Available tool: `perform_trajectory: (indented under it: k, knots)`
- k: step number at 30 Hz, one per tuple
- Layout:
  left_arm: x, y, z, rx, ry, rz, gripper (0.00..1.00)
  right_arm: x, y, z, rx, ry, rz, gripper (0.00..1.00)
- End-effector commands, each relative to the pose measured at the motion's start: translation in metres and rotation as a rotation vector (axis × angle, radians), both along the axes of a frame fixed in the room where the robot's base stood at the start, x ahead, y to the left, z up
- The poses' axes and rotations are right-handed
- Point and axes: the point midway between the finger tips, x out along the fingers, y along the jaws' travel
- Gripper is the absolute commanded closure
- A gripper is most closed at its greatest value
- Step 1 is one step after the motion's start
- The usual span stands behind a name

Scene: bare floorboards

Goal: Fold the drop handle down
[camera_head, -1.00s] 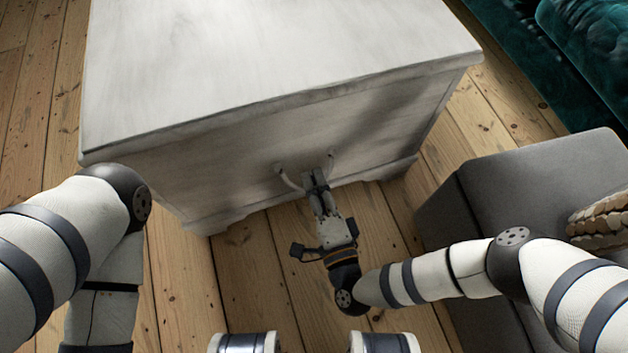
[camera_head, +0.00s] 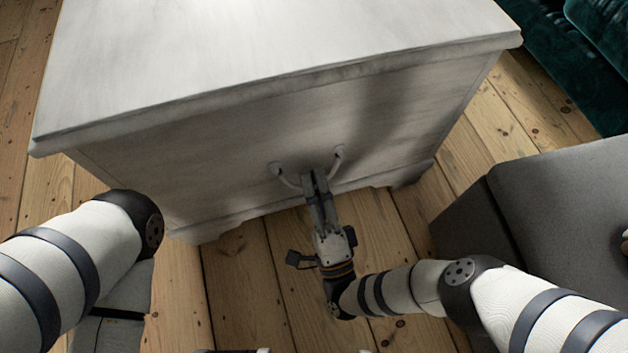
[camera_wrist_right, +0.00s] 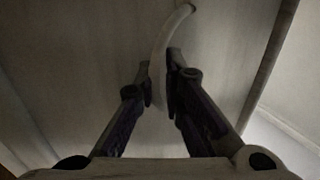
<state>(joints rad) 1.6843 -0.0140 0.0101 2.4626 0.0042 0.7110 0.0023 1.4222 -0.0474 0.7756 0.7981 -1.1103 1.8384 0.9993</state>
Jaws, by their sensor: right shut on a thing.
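The pale drop handle (camera_head: 287,181) hangs on the front face of a whitewashed wooden chest (camera_head: 250,135), with its two ends at mounts on the panel. My right gripper (camera_head: 315,178) is shut on the middle of the handle from the front and below. In the right wrist view the handle (camera_wrist_right: 165,38) curves down from the top between the fingers of the right gripper (camera_wrist_right: 160,80). The gripped part is partly hidden by the fingers. My left arm shows at the left of the head view, but its gripper is out of view.
A grey upholstered block (camera_head: 560,200) stands to the right, close to my right arm. A dark green sofa (camera_head: 585,40) is at the top right. Bare floorboards (camera_head: 240,280) lie open in front of the chest.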

Motion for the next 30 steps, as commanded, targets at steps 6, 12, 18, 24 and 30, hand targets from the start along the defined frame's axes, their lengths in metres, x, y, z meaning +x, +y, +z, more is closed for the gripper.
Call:
perform_trajectory:
  k: [6, 12, 18, 24, 30]
  knots:
    - [0.0, 0.0, 0.0, 0.0, -0.001, 0.0, 0.6, 0.002, -0.004, 0.0, 0.0, -0.003, -0.011, 0.73]
    - [0.0, 0.0, 0.0, 0.0, -0.001, 0.0, 0.6, 0.001, -0.002, 0.0, 0.0, -0.002, -0.007, 0.73]
    - [0.0, 0.0, 0.0, 0.001, -0.001, 0.001, 0.6, 0.001, -0.002, 0.0, -0.001, 0.0, -0.005, 0.73]
    - [0.0, 0.0, 0.0, 0.0, 0.0, 0.0, 0.6, -0.001, -0.004, -0.001, -0.021, 0.068, -0.006, 0.73]
    - [-0.004, 0.0, 0.031, 0.0, -0.01, 0.0, 0.6, -0.009, -0.006, 0.018, -0.082, 0.247, -0.008, 0.73]
